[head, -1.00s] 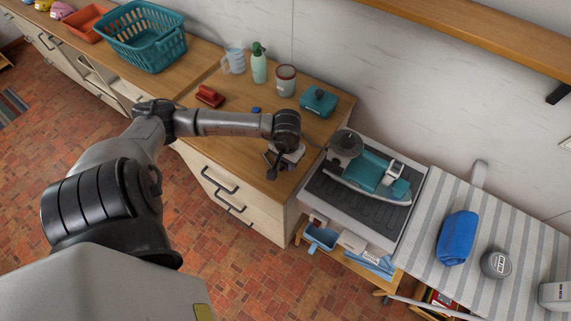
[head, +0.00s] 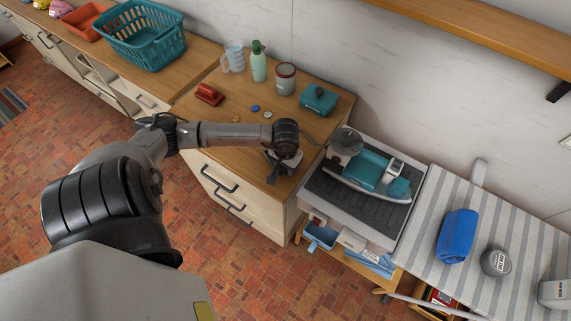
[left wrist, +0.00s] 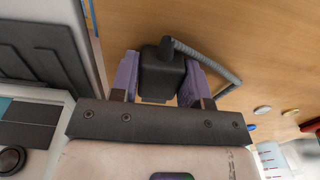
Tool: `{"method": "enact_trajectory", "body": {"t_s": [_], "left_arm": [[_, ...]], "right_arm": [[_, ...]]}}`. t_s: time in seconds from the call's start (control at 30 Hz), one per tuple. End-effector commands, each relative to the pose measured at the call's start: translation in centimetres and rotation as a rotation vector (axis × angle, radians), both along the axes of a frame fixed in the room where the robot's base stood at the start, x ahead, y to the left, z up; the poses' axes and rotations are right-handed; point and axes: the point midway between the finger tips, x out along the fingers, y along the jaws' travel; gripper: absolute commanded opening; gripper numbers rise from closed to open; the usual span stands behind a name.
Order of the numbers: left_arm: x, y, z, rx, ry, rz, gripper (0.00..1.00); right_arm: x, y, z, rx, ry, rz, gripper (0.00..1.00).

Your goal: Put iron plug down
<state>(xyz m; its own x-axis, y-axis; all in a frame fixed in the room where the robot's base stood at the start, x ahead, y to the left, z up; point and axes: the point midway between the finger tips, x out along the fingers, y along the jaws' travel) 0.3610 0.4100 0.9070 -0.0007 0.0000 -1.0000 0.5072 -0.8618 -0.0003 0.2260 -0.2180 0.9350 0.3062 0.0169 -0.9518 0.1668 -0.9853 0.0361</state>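My left gripper (head: 279,166) hangs over the right front part of the wooden counter (head: 225,140). In the left wrist view, its two purple-padded fingers (left wrist: 160,65) are closed on either side of the dark, blocky iron plug (left wrist: 163,80). A grey cord (left wrist: 212,62) runs from the plug's far end to the right and bends back behind the gripper. The wooden surface lies behind the plug; I cannot tell whether they touch. The teal iron (head: 368,172) rests on its grey base (head: 320,190), right of the gripper. My right gripper is not in view.
Small discs (head: 255,108), a red brush-like item (head: 209,94), a teal box (head: 318,99), a canister (head: 285,78), a green bottle (head: 259,62) and a clear jug (head: 233,57) stand behind the arm. A striped ironing board (head: 470,205) is at right.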

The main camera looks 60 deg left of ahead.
Motion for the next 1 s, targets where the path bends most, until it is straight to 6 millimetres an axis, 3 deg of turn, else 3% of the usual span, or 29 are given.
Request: {"method": "enact_trajectory", "body": {"t_s": [0.23,0.6,1.0], "left_arm": [[0.0,0.0,0.1,0.000,0.000,0.000,0.65],[0.0,0.0,0.9,0.001,0.000,0.000,0.65],[0.1,0.1,8.0,0.004,-0.002,-0.002,0.65]], "right_arm": [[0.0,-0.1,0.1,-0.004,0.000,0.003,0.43],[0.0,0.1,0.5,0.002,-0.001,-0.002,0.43],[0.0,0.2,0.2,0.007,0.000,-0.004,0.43]]}}
